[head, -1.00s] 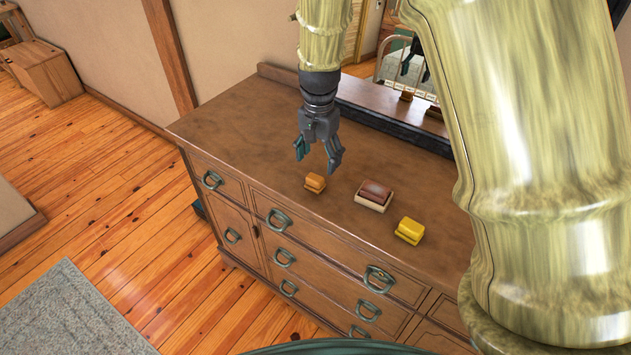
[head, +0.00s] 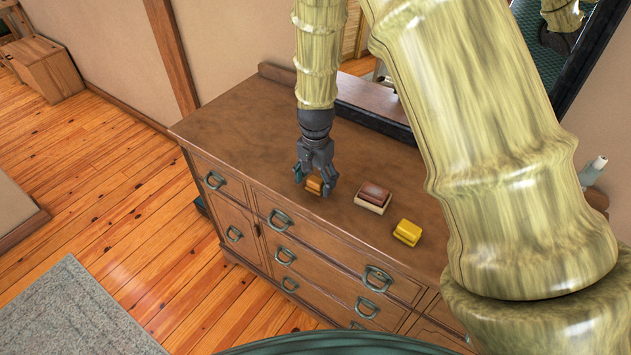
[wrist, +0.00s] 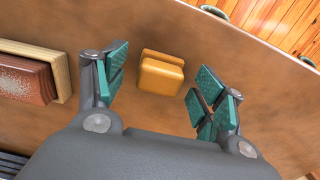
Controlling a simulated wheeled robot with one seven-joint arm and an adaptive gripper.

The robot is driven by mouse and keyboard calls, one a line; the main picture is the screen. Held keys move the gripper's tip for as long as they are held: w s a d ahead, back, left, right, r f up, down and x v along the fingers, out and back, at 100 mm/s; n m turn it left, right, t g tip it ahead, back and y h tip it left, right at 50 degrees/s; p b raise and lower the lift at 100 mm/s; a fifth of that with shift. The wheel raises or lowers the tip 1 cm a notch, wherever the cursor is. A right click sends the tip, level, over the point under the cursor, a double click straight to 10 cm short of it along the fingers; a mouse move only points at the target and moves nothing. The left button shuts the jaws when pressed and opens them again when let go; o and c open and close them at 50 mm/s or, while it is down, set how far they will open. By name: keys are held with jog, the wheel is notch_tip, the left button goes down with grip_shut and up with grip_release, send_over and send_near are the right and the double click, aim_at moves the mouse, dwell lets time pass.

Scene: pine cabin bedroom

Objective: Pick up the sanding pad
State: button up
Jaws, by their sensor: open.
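A small orange two-layer block (head: 314,186), apparently the sanding pad, lies on the dresser top; it also shows in the wrist view (wrist: 160,74). My gripper (head: 315,181) is open and points down over it. In the wrist view the block lies between the teal finger pads, with gaps on both sides. The fingers partly hide it in the head view. I cannot tell how far the fingertips are above the wood.
A reddish-brown block on a cream base (head: 373,196) lies right of the gripper; it shows close to the left finger in the wrist view (wrist: 27,77). A yellow block (head: 408,232) lies farther right on the dresser (head: 235,125). A dark-framed mirror stands behind.

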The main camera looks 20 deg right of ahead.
aim_at(314, 181)
jog(key=shift+f, duration=0.3)
jog(key=c, duration=1.1)
jog(key=shift+r, duration=0.2)
jog(key=shift+r+p, duration=0.6)
jog(key=shift+p, duration=0.1)
jog(key=shift+s+a+r+p, duration=0.1)
jog(key=shift+a+r+p, duration=0.05)
jog(key=shift+r+p, duration=0.45)
jog(key=shift+s+a+r+p, duration=0.1)
jog(key=shift+r+p, duration=0.4)
jog(key=shift+r, duration=0.15)
jog(key=s+a+p, duration=0.1)
jog(key=s+a, duration=0.2)
jog(key=s+a+p, duration=0.1)
jog(key=s+a, duration=0.3)
jog(key=s+a+r+p, duration=0.1)
jog(key=s+a, duration=0.2)
jog(key=a, duration=0.1)
jog(key=shift+s+p, duration=0.35)
jog(key=shift+s, duration=0.05)
